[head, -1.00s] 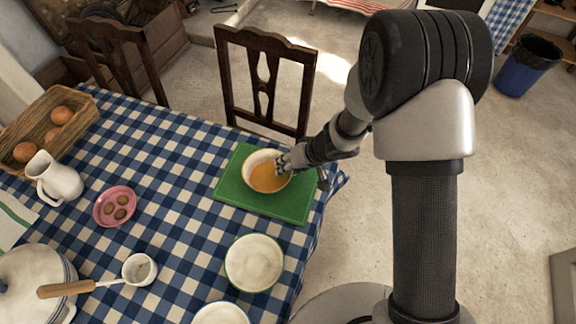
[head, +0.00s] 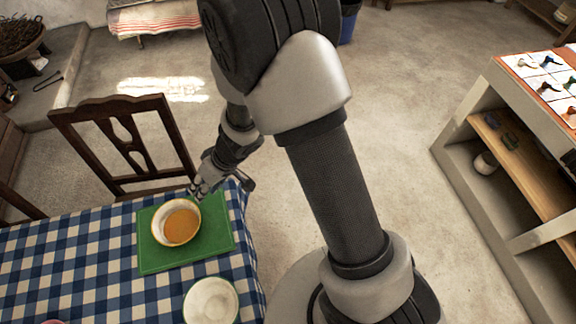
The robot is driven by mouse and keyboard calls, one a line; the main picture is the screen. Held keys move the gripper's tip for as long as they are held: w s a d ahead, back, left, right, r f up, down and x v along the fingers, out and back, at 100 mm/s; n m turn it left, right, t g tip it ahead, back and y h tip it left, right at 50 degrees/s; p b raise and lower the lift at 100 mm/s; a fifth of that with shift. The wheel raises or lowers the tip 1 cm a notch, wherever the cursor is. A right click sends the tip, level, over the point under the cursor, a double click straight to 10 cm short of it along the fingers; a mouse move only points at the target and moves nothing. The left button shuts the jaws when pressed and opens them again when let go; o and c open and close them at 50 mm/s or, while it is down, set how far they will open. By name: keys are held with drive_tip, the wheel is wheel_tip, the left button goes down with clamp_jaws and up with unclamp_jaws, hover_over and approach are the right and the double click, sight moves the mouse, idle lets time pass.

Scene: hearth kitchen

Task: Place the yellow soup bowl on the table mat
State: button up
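The yellow soup bowl (head: 177,224), pale-rimmed with orange-yellow contents or interior, sits upright on the green table mat (head: 160,257). It rests near the middle of the mat, at the table's corner. My gripper (head: 197,188) is just beyond the bowl's upper right rim, near the mat's far edge. It seems to be apart from the bowl, but the gap is small in the picture. The fingers are too small to tell whether they are open or shut. Nothing shows between them.
A white bowl with a green rim (head: 211,301) stands on the checked tablecloth (head: 85,262) in front of the mat. A dark wooden chair (head: 125,150) stands behind the table. A shelf unit (head: 520,165) is at the right. Open floor lies between.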

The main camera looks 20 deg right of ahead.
drive_tip(key=w+d+r+m+t+h, duration=0.1)
drive_tip(key=w+d+r+t+h, duration=0.25)
drive_tip(key=w+d+r, duration=0.5)
drive_tip(key=s+d+r+m+t+h, duration=0.3)
drive_tip(key=d+r, duration=0.7)
drive_tip(key=r, duration=0.2)
drive_tip(key=s+d+r+m+h, duration=0.1)
drive_tip(key=s+d+r+h, duration=0.1)
drive_tip(key=s+d+r, duration=0.3)
drive_tip(key=s+a+r+g+y, duration=0.1)
drive_tip(key=s+a+g+y, duration=0.1)
drive_tip(key=s, duration=1.8)
drive_tip(key=shift+s+a+r+m+g, duration=0.15)
drive_tip(key=shift+r+m+g, duration=0.2)
drive_tip(key=shift+g, duration=0.5)
drive_tip(key=shift+y, duration=0.25)
